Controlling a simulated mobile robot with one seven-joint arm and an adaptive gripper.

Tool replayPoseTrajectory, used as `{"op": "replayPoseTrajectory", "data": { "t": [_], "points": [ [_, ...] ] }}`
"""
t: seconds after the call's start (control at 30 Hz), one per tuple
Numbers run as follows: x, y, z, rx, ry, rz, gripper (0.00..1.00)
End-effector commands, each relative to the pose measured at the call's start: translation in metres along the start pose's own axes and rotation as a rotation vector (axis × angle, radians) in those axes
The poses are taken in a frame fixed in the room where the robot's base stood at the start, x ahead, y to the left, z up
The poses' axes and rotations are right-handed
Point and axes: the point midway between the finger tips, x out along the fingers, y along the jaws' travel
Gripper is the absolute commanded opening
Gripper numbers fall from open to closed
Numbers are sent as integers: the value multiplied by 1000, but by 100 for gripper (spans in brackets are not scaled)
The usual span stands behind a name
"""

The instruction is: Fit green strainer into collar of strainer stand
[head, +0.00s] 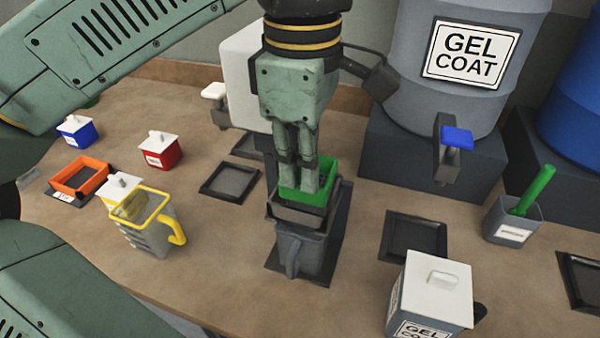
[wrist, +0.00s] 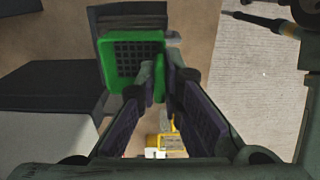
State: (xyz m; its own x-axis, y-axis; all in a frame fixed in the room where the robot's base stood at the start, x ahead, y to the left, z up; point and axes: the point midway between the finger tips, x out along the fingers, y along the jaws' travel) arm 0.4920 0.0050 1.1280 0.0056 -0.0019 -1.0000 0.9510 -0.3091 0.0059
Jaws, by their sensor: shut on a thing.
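The green strainer (head: 325,172) is a square tray with a dark mesh floor, which shows in the wrist view (wrist: 137,62). My gripper (head: 298,186) points down and is shut on the strainer's near wall; its fingertips also show in the wrist view (wrist: 160,82). The strainer stand's dark square collar (head: 303,216) lies directly below the strainer, around its lower edge in the head view. I cannot tell whether the strainer is seated in the collar or just above it. A grey jug (head: 305,255) stands under the collar.
A yellow-rimmed jug (head: 142,232) and an orange tray (head: 80,178) stand left. A lidded gel coat tub (head: 430,295) stands front right, and a grey pot (head: 512,222) with a green handle farther right. A gel coat drum (head: 445,80) is behind.

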Motion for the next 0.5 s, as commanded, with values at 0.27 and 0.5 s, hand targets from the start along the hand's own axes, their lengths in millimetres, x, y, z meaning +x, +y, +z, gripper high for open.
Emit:
{"op": "replayPoseTrajectory", "data": {
  "t": [0.27, 0.5],
  "points": [
    [34, 9, -7, 0, 2, 0, 0],
    [36, 9, -6, 1, 1, 1, 0]
  ]
}}
